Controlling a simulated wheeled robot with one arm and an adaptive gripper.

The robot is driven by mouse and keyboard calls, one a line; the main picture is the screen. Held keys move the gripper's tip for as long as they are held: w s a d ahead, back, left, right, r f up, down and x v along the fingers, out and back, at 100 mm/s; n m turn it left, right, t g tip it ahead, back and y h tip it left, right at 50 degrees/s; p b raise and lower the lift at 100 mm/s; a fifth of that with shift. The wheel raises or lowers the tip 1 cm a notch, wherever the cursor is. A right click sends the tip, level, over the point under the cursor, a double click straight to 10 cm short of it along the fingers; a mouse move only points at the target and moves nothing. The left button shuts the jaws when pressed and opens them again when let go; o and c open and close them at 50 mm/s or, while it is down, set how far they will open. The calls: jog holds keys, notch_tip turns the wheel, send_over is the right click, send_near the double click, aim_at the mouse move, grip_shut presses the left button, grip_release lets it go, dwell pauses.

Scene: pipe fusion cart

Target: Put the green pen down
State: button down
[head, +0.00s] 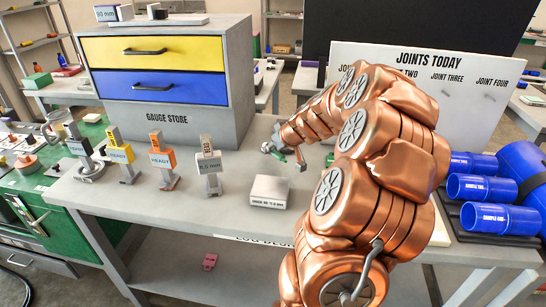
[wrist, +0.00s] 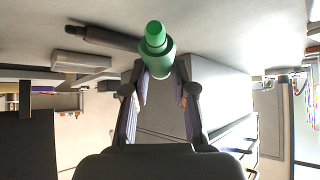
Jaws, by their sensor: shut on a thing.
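The green pen (wrist: 155,50) shows in the wrist view, end towards the camera, between the tips of my gripper (wrist: 158,72). My gripper is shut on it. In the head view my gripper (head: 285,150) is small, at the back middle of the grey cart top, in front of the gauge store's right side. A bit of green (head: 277,157) shows there at its tips. Most of the pen's length is hidden, and I cannot tell whether it touches the cart top. A dark cylinder (wrist: 105,38) lies beside the pen in the wrist view.
A pale box (head: 269,192) and several labelled stands, one orange (head: 162,160), are on the cart top (head: 225,225). The gauge store (head: 170,85) stands behind. The joints board (head: 470,95) and blue pipes (head: 480,188) are at right. Bare surface lies around the pale box.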

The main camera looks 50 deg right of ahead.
aim_at(273, 156)
jog(key=shift+f, duration=1.9)
jog(key=shift+f, duration=0.25)
jog(key=c, duration=0.9)
grip_release()
jog(key=shift+r, duration=0.1)
jog(key=shift+c, duration=0.2)
jog(key=shift+r+p, duration=0.2)
jog(key=shift+p, duration=0.1)
jog(key=b+v, duration=0.2)
jog(key=v, duration=1)
